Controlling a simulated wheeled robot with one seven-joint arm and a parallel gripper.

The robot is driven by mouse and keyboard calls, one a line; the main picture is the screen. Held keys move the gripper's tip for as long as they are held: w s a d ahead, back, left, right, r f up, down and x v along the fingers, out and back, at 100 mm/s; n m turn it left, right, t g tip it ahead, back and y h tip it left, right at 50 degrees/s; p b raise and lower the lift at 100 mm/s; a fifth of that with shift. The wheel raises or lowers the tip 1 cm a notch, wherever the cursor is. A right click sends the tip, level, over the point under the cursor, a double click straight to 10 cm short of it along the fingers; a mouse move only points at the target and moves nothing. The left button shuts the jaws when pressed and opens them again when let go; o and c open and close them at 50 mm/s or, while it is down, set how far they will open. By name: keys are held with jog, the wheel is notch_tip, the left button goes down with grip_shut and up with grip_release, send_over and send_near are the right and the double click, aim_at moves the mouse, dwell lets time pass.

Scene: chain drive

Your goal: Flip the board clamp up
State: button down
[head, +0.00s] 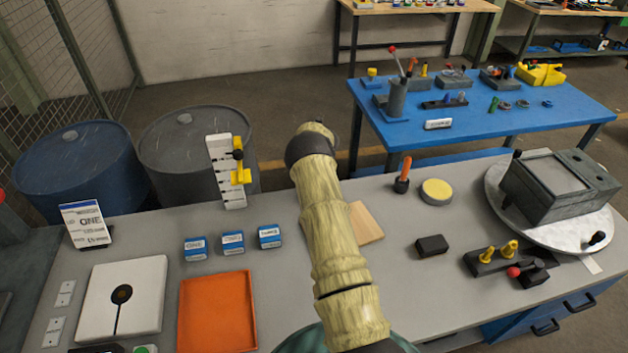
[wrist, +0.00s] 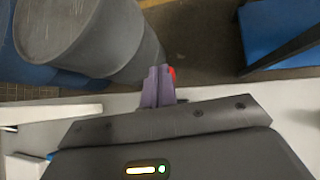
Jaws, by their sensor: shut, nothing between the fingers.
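My gripper shows in the wrist view (wrist: 158,88), with its two purple fingers together and nothing seen between them. A small red piece (wrist: 172,73) shows just behind and to the right of the fingertips; it may be part of the board clamp, but most of it is hidden. I cannot tell whether the fingers touch it. In the head view my arm covers the middle of the bench, and the gripper is hidden. A light wooden board (head: 366,222) shows partly from behind the arm. No clamp can be made out there.
The grey bench (head: 400,290) holds an orange tray (head: 217,312), blue boxes (head: 233,243), an upright white scale (head: 224,170), an orange-handled tool (head: 403,175), a black block (head: 432,246) and a turntable fixture (head: 555,185). Drums (head: 190,150) stand behind it; a blue table (head: 480,110) stands beyond.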

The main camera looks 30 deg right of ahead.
jog(key=shift+w+a, duration=0.1)
jog(key=shift+w, duration=0.1)
jog(key=shift+b, duration=0.3)
jog(key=shift+d, duration=0.2)
jog(key=shift+d+r, duration=0.15)
jog(key=shift+r, duration=0.25)
jog(key=s+r+b, duration=0.2)
jog(key=s+r, duration=0.4)
jog(key=r, duration=0.6)
jog(key=shift+d, duration=0.1)
